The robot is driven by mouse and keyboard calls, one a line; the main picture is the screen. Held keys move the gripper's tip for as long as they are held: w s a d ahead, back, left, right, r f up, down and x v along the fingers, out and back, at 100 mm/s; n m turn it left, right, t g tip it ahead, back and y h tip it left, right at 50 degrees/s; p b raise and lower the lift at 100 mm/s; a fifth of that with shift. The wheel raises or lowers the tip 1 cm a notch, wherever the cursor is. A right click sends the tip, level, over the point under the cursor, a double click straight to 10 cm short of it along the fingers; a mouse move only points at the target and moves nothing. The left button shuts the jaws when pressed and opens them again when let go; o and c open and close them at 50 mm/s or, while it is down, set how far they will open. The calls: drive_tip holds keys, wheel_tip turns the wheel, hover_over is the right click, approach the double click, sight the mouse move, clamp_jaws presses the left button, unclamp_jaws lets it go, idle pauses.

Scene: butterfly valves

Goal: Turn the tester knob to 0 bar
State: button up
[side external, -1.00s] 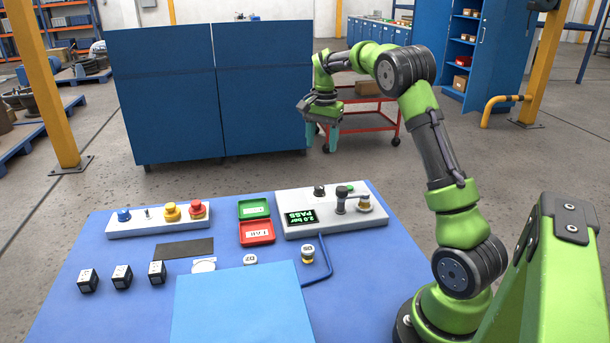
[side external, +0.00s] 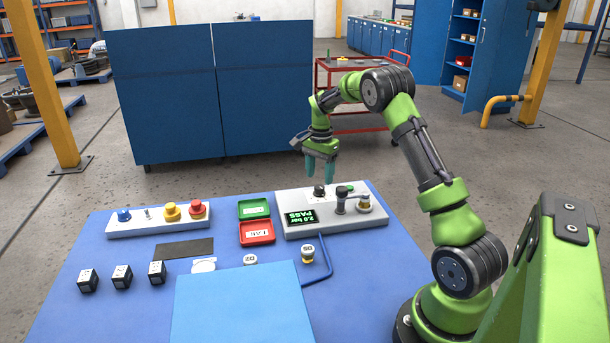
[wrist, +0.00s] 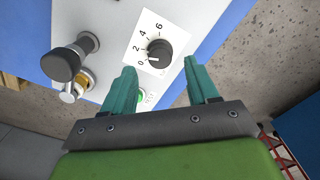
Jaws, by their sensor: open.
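The tester (side external: 300,222) is a light grey box at the back right of the blue table, its display reading "2.0 bar PASS". Its black knob (side external: 319,191) stands on the top; in the wrist view the knob (wrist: 159,52) sits on a white dial plate marked 0, 2, 4, 6. The knob's pointer is too small to read surely. My gripper (side external: 321,172) points down just above the knob, apart from it. In the wrist view my gripper's (wrist: 166,78) two teal fingers are spread and empty, with the knob beyond the gap between their tips.
A black clamp lever (wrist: 64,64) and brass fitting stand beside the dial. A green button (side external: 342,190) is close to the knob, partly hidden by a finger in the wrist view. Green and red trays (side external: 257,232) lie left of the tester. A blue hose (side external: 326,262) runs in front.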

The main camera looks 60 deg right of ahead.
sight(319, 187)
drive_tip(key=shift+f, duration=1.9)
drive_tip(key=c, duration=1)
drive_tip(key=shift+c, duration=0.2)
drive_tip(key=shift+n, duration=0.3)
drive_tip(key=n, duration=0.3)
drive_tip(key=shift+n, duration=2.1)
